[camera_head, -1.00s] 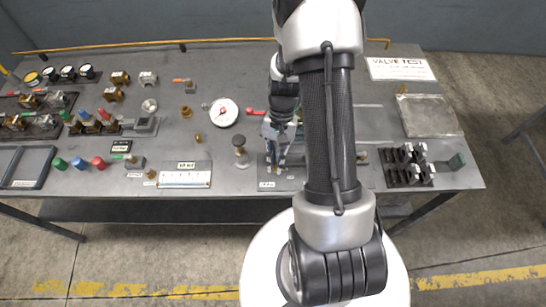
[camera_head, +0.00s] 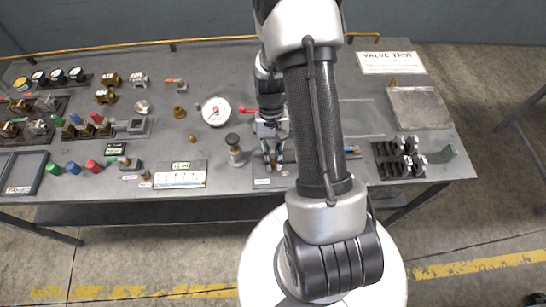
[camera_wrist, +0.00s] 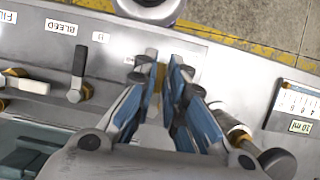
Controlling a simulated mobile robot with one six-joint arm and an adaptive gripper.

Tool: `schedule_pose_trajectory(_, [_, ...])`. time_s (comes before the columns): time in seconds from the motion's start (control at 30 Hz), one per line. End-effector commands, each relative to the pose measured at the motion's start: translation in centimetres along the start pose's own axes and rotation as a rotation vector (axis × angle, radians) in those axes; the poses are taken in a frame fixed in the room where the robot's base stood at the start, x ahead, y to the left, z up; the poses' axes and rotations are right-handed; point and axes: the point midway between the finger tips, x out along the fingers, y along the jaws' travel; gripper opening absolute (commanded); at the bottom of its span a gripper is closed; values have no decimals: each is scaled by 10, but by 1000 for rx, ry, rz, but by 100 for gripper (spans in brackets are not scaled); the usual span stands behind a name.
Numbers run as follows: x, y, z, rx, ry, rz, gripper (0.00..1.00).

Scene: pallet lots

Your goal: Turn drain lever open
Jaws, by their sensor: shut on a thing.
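My gripper (camera_head: 271,160) is at the front middle of the grey bench, pointing down over a small fitting. In the wrist view my gripper's blue-padded fingers (camera_wrist: 166,72) are closed around a narrow upright piece with brass at its end, which I take for the drain lever (camera_wrist: 160,76). The fingers hide most of it, so its angle cannot be told. The small label beside it is too small to read. To its left in the wrist view, another dark lever (camera_wrist: 76,88) on a brass body stands by a BLEED label (camera_wrist: 61,27).
A cylindrical fitting with a dark knob (camera_wrist: 277,162) stands close beside the fingers. A ruled 10 ml gauge plate (camera_head: 180,178) lies left of my gripper. A white dial (camera_head: 216,111) and a red-handled valve (camera_head: 248,110) are behind. A black rack (camera_head: 398,160) stands to the right.

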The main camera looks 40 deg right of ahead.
Motion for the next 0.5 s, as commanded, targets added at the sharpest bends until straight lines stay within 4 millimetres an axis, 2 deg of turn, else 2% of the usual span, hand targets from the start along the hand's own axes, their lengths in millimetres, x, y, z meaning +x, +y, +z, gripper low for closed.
schedule_pose_trajectory(0.03, [0,0,0,-2,0,1,12])
schedule_pose_trajectory(0.3, [0,0,0,-1,0,0,30])
schedule_pose_trajectory(0.5, [0,0,0,0,0,0,31])
